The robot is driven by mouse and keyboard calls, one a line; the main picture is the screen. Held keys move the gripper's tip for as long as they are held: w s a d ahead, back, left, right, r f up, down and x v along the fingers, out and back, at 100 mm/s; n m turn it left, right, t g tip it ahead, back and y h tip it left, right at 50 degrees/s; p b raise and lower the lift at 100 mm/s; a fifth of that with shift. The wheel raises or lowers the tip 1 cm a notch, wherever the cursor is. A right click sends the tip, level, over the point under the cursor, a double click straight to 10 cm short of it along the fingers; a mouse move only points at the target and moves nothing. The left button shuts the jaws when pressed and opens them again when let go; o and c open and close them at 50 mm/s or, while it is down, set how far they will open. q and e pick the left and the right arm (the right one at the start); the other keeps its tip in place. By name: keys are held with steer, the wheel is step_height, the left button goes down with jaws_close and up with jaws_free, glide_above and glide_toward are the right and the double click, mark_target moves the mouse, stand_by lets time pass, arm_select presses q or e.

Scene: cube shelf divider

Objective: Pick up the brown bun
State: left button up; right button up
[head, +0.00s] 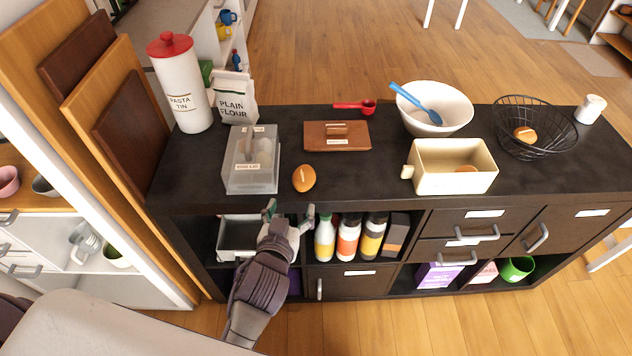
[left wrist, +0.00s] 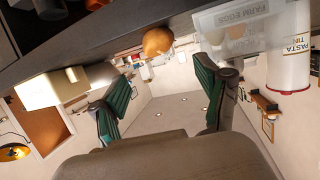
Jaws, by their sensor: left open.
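A brown bun (head: 304,178), oval with pale marks on top, sits on the black cabinet top (head: 340,190) near its front edge. It also shows in the left wrist view (left wrist: 158,41), beyond and between my fingers. My left gripper (head: 290,212) is open and empty, with its green-padded fingers spread just in front of the cabinet's front edge, slightly lower and left of the bun. The fingers also show in the left wrist view (left wrist: 163,82). They appear apart from the bun. My right gripper is not in view.
A clear egg box (head: 251,160) stands just left of the bun, and a brown lid (head: 337,135) lies behind it. A cream box (head: 452,166) and wire basket (head: 535,128) each hold a brownish item. Bottles (head: 348,236) fill the shelf below. The top right of the bun is clear.

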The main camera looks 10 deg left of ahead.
mark_target(302, 183)
arm_select(q)
steer(key=x, duration=0.8)
steer(key=shift+w+a+r, duration=0.1)
steer(key=shift+w+r, duration=0.1)
steer(key=shift+w, duration=0.1)
steer(key=shift+d+f+x, duration=0.1)
steer(key=shift+x, duration=1.25)
steer(key=shift+d+f+x, duration=0.1)
steer(key=shift+x, duration=1.25)
steer(key=shift+s, duration=0.15)
steer(key=c, duration=1)
steer(key=shift+o, duration=0.2)
